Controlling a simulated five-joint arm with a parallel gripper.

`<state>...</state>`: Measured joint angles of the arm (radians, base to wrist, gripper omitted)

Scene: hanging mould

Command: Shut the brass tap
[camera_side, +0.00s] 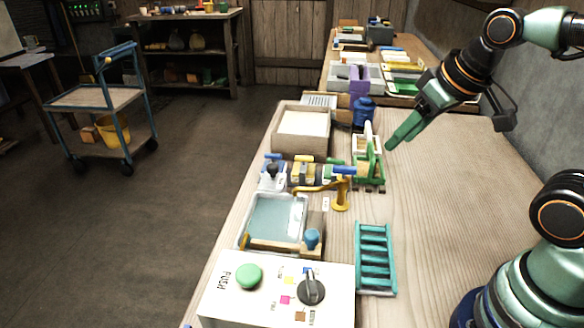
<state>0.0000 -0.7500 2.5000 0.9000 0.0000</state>
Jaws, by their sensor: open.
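The brass tap (340,192) stands on the bench behind the right rear corner of a water-filled basin (276,218). Its spout reaches left over the basin's far edge. A blue handle (344,170) sits on top of the tap, lying roughly left to right. My gripper (390,146) comes in from the upper right with its green fingers pointing down and left. It is open and empty, above the bench, right of and farther back than the tap. It is apart from the tap. The gap between the fingers is hard to see from this side.
A white panel (230,300) with a green button and a dark knob is at the front. A teal rack (375,258) lies right of the basin. A green-and-white holder (368,160) stands between gripper and tap. A tray (279,138) is farther back. Bench right of the tap is clear.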

